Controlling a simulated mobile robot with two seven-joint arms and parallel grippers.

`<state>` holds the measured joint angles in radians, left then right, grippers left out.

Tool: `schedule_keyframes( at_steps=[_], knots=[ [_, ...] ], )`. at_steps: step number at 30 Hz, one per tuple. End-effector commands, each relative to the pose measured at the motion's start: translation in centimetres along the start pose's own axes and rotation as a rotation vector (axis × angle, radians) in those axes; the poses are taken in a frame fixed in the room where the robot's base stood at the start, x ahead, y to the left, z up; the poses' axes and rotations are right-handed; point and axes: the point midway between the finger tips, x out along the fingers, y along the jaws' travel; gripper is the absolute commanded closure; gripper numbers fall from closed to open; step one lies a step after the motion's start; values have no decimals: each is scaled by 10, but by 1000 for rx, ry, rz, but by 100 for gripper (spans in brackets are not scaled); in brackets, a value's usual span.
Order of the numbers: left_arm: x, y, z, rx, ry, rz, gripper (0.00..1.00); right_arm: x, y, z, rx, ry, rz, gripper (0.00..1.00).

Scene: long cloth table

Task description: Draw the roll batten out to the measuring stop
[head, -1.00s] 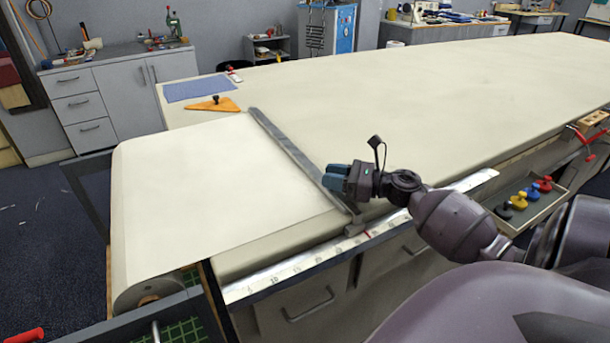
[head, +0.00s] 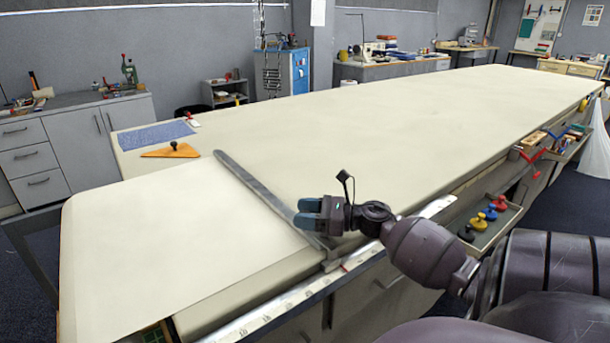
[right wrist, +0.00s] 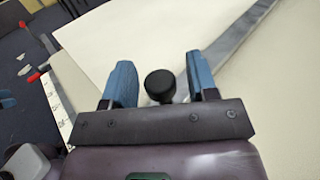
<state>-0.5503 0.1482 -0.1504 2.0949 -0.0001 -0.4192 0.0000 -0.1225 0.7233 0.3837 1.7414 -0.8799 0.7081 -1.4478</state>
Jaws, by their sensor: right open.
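The batten (head: 262,188) is a long grey metal bar lying across the table at the edge of the pale cloth sheet (head: 150,245). It also shows in the right wrist view (right wrist: 232,42). Its near end meets a ruler rail (head: 262,315) on the table's front edge. A small red mark shows on the rail close to that end; I cannot tell whether it is the measuring stop. My right gripper (head: 308,212) is open above the batten's near part. In the right wrist view a black round knob (right wrist: 160,84) shows between its blue fingers, with gaps on both sides.
A blue mat (head: 155,135) and an orange triangle (head: 170,151) lie at the table's far left. A tray with coloured knobs (head: 490,213) and red clamps (head: 530,154) sit along the front edge at right. The tabletop (head: 400,125) beyond the batten is clear.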

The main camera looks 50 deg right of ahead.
Motion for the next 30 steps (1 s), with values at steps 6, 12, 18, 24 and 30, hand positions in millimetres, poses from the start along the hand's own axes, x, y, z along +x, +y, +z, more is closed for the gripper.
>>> schedule_keyframes(
  at_steps=[6, 12, 18, 24, 30],
  knots=[
    [0, -2, 1, 7, -2, 0, 6, -8, 0, 0, 1, 0, -1, 47],
    [0, -2, 1, 9, -2, 0, 6, -39, 0, -1, 3, 1, -2, 47],
    [0, -2, 1, 7, -1, 0, 6, -76, 0, -1, 1, 1, -2, 47],
    [0, 0, 0, -1, 0, -1, 6, -100, 0, 0, 1, 0, -1, 47],
    [0, 1, 0, -7, 1, -1, 6, -108, 0, 0, 0, 0, 0, 47]
  ],
)
